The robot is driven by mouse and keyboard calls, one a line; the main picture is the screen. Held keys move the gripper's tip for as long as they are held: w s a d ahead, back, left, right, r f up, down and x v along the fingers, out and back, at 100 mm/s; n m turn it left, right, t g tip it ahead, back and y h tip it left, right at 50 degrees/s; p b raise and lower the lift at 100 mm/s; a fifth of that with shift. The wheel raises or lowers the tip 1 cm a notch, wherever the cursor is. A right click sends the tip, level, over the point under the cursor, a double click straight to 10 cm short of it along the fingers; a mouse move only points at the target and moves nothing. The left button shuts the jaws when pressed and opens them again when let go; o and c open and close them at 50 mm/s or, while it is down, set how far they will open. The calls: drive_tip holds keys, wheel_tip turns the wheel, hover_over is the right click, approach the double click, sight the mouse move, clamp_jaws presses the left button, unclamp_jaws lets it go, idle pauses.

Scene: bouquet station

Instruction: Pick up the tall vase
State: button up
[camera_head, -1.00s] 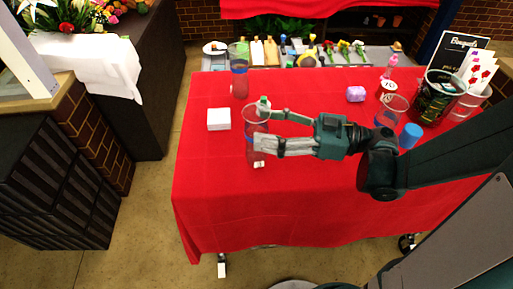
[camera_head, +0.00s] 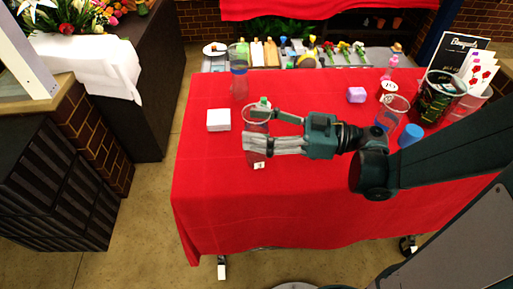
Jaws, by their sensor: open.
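A clear tall vase (camera_head: 258,160) with a small white tag stands upright on the red table, left of centre. My gripper (camera_head: 254,125) reaches in from the right with its fingers apart. The vase is between or just behind the fingers, and the near finger hides part of its middle. I cannot tell whether either finger touches it. Another clear vase with a blue band (camera_head: 239,85) stands farther back on the left. A clear vessel (camera_head: 397,104) stands to the right, partly hidden by my arm.
A white box (camera_head: 218,120) lies left of my gripper. A purple block (camera_head: 356,95), a blue cup (camera_head: 410,135), a pink bottle (camera_head: 391,66) and a dark bucket (camera_head: 440,93) are on the right. The front of the red table (camera_head: 240,210) is clear.

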drive_tip(key=shift+c, duration=0.6)
drive_tip(key=c, duration=1.5)
drive_tip(key=shift+r, duration=0.15)
drive_tip(key=shift+c, duration=0.2)
wheel_tip(320, 180, up, 10)
drive_tip(key=p, duration=0.3)
drive_tip(key=shift+p, duration=0.35)
